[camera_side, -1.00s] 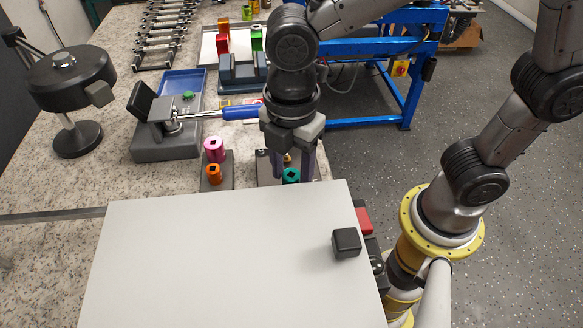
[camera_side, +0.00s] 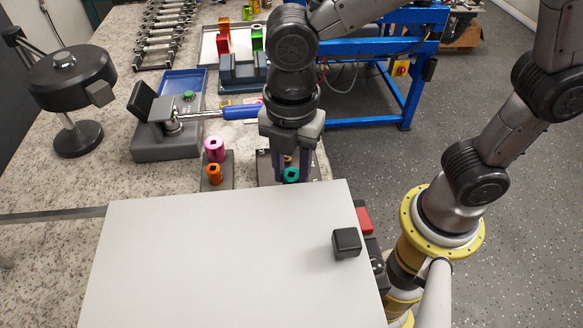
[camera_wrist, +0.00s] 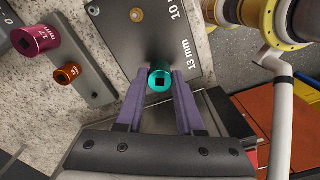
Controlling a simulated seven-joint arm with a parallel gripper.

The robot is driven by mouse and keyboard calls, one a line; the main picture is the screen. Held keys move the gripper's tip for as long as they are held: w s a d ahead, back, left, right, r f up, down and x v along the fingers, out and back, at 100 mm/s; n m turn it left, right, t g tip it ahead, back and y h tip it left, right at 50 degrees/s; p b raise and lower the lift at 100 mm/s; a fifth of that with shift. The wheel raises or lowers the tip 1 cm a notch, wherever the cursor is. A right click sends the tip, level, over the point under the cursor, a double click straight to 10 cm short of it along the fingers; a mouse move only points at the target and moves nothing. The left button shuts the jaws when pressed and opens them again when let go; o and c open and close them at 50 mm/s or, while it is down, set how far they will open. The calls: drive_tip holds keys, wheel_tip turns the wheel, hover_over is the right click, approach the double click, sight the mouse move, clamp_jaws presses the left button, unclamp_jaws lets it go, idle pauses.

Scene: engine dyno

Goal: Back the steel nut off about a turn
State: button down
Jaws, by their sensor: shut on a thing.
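My gripper (camera_wrist: 161,73) is shut on a teal socket (camera_wrist: 159,80) with a square hole in its top. The socket stands upright on a dark plate (camera_wrist: 203,38) beside a "13 mm" marking. One purple finger is on each side of it. In the side view my gripper (camera_side: 290,174) points down, with the teal socket (camera_side: 291,175) between its fingers. I cannot pick out the steel nut for certain in either view.
A pink socket (camera_side: 214,149) and an orange socket (camera_side: 214,174) stand on a plate to the left. A blue-handled tool (camera_side: 241,113) extends from a grey fixture (camera_side: 165,145). A large pale panel (camera_side: 220,255) fills the foreground, with a black block (camera_side: 346,243) on it.

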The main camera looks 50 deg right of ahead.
drive_tip(key=n, duration=0.2)
drive_tip(key=shift+n, duration=0.3)
drive_tip(key=shift+r, duration=2.8)
